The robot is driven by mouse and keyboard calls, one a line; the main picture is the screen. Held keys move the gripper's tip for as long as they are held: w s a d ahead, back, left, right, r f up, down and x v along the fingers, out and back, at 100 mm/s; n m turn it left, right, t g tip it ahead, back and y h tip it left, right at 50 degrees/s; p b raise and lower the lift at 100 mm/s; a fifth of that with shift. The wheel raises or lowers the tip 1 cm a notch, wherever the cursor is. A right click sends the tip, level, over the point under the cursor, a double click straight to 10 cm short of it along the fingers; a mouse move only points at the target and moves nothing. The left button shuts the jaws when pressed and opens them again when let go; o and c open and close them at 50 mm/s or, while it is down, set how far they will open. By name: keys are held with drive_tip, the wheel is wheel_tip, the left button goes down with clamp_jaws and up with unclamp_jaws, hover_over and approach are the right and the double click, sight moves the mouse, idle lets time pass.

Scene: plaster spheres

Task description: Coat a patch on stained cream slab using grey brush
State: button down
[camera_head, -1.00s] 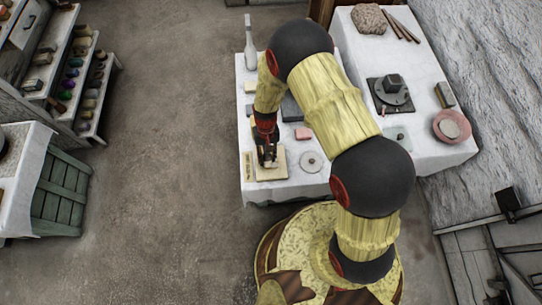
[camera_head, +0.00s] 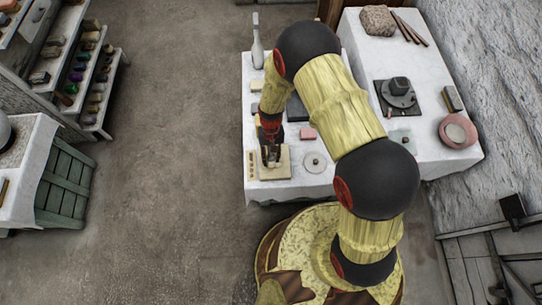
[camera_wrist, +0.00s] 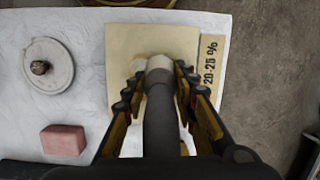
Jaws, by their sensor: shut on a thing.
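My gripper (camera_head: 270,152) is shut on the grey brush (camera_wrist: 160,120), which shows in the wrist view as a dark handle with a paler ferrule end between the fingers. The brush points at the stained cream slab (camera_wrist: 180,40), a flat cream square on the white cloth. The slab also shows in the head view (camera_head: 283,171), under my gripper. A slightly darker stain (camera_wrist: 137,66) shows beside the brush's far end.
A label strip reading "20-25 %" (camera_wrist: 210,62) lies along the slab's side. A round pale disc with a knob (camera_wrist: 48,66) and a pink block (camera_wrist: 63,140) lie on the cloth to the left. A bottle (camera_head: 257,45) stands at the table's far end.

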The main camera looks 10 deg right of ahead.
drive_tip(key=shift+s, duration=0.6)
drive_tip(key=shift+w, duration=1.5)
drive_tip(key=shift+s, duration=0.1)
drive_tip(key=shift+s, duration=1.45)
drive_tip(key=shift+w, duration=1.55)
drive_tip(key=shift+r, duration=0.1)
drive_tip(key=shift+s+r, duration=0.1)
